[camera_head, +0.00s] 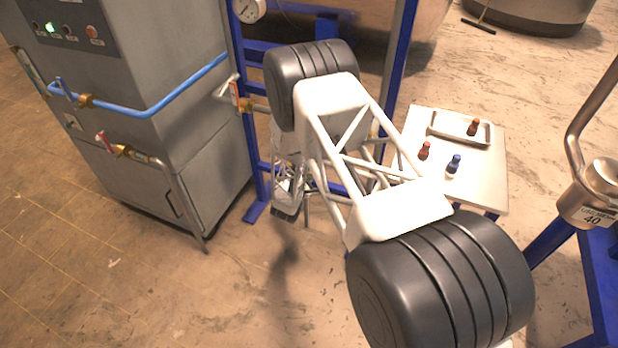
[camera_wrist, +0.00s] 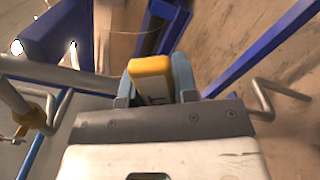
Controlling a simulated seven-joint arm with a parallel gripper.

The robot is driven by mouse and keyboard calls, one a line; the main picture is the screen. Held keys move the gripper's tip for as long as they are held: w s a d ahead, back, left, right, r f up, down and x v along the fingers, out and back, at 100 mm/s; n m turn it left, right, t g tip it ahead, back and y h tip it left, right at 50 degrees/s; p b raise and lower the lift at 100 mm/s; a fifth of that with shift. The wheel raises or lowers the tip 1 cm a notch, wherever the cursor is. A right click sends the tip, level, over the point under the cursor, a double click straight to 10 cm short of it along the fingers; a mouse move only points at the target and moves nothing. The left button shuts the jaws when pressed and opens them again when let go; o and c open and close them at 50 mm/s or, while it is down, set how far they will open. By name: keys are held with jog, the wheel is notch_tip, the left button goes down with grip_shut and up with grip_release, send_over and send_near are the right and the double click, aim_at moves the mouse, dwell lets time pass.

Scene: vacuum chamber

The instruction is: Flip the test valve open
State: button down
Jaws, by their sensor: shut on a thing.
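A yellow block-like handle (camera_wrist: 150,78) with a dark mark on its side stands between the fingers of my gripper (camera_wrist: 156,82) in the wrist view. The blue-grey fingers are shut on it, one on each side. It appears to be the test valve's handle, but its body and any label are hidden, so I cannot tell how far it is turned. In the head view my gripper (camera_head: 286,192) is low beside the blue frame, behind my arm, and the held handle cannot be made out clearly.
A grey cabinet (camera_head: 190,110) stands at left with a blue hose (camera_head: 180,92), a red-handled valve (camera_head: 104,139) and a blue-handled valve (camera_head: 63,88). Another valve (camera_head: 238,96) sits by the blue frame (camera_head: 238,60). A white table (camera_head: 485,180) with small coloured pieces stands right.

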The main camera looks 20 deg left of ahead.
jog(key=a+r+n, duration=0.4)
jog(key=a+n, duration=0.3)
jog(key=n, duration=0.5)
jog(key=shift+a, duration=0.25)
dwell(0.3)
jog(key=c, duration=0.9)
grip_release()
jog(key=shift+s, duration=0.15)
jog(key=shift+s, duration=3.8)
